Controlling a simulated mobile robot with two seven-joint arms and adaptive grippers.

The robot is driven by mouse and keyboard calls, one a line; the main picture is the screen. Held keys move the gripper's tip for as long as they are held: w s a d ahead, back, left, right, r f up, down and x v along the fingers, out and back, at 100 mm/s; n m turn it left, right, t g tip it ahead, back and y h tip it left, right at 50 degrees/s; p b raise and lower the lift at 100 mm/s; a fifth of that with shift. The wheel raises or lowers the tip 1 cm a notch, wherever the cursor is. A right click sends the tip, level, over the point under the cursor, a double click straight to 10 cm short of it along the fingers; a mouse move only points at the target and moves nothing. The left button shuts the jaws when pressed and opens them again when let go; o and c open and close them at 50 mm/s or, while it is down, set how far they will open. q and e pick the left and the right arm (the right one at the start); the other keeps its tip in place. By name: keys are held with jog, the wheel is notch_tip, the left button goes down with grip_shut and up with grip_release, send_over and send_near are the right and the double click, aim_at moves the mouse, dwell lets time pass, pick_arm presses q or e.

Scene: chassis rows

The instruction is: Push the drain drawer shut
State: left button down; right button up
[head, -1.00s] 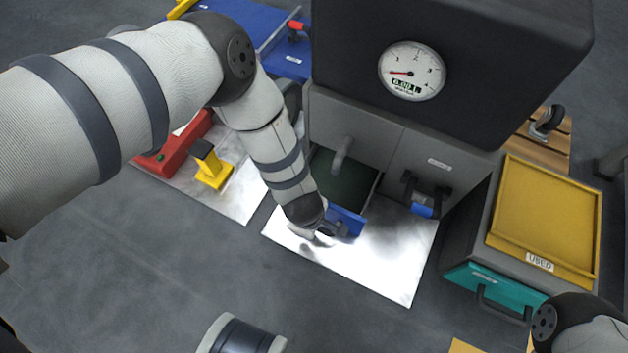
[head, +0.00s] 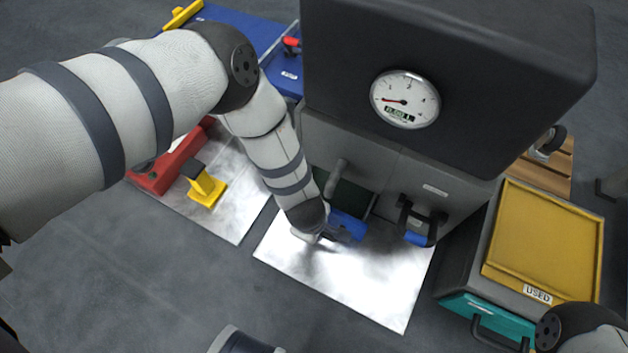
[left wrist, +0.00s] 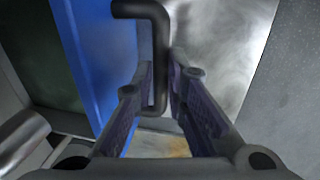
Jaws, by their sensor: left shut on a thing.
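The drain drawer's blue front (head: 349,226) juts out below the grey cabinet in the head view. A strip of its dark interior (head: 346,199) shows behind the front, so the drawer is partly open. My left gripper (left wrist: 161,72) is shut on the drawer's dark bar handle (left wrist: 138,9), which stands between the two fingers. The blue front also fills the left of the left wrist view (left wrist: 95,55). In the head view my left wrist hides most of the handle and the fingers. My right gripper is out of view; only part of my right arm shows at the lower right.
A metal spout (head: 336,178) hangs over the drawer opening. A second dark handle with a blue part (head: 418,238) is to the right. A shiny floor plate (head: 350,285) lies below. A yellow-lidded USED bin (head: 543,243) stands at the right, a red tool (head: 165,172) at the left.

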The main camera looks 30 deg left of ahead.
pick_arm(q)
jog(key=shift+s, duration=0.25)
jog(key=c, duration=1.6)
grip_release()
jog(key=shift+s, duration=0.1)
notch_tip(320, 180, up, 12)
jog(key=s, duration=0.2)
jog(key=shift+s+f, duration=0.1)
